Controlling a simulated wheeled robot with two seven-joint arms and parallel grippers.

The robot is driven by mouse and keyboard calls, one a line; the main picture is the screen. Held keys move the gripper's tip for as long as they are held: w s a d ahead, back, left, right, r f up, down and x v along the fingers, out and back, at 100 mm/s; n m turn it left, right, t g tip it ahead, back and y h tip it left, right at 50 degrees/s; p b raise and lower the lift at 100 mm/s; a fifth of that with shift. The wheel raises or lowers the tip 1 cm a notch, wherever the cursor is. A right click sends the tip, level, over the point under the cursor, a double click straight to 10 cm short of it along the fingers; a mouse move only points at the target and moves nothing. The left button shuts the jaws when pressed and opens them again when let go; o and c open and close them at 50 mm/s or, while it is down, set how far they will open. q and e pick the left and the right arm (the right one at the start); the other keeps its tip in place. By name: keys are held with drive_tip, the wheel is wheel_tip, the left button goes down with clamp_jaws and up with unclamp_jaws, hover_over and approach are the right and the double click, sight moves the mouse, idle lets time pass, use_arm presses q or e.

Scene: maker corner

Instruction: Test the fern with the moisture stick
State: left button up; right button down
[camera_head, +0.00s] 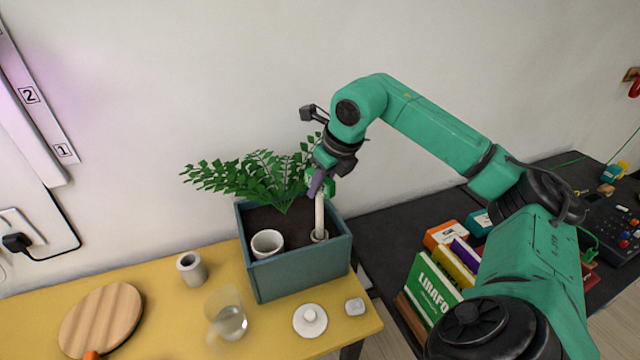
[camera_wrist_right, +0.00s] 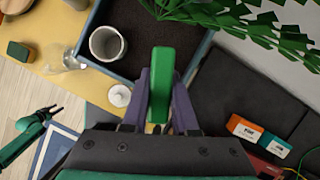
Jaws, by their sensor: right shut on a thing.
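The fern (camera_head: 262,175) grows from dark soil in a blue-grey planter box (camera_head: 300,277). My right gripper (camera_head: 318,186) is above the planter's right side, shut on the green head of the moisture stick (camera_wrist_right: 161,84). The stick's pale shaft (camera_head: 320,213) points down, close to upright, into a pale ring (camera_head: 319,236) at the planter's right inner side. Whether its tip is in soil is hidden. What seems to be my left gripper (camera_wrist_right: 48,112) shows small at the left of the right wrist view; its jaws are unclear.
A white cup (camera_head: 267,243) sits inside the planter. On the yellow table (camera_head: 165,275) are a small grey cup (camera_head: 191,268), a glass (camera_head: 227,318), a round wooden board (camera_head: 100,320) and a white lidded dish (camera_head: 310,320). Books and boxes (camera_head: 452,262) stand to the right.

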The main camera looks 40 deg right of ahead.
wheel_tip(320, 180, down, 5)
drive_tip(key=b, duration=0.4)
idle(1.0)
drive_tip(key=c, duration=0.6)
unclamp_jaws()
drive_tip(key=shift+o, duration=0.3)
drive_tip(key=o, duration=0.5)
drive_tip(key=shift+r, duration=0.1)
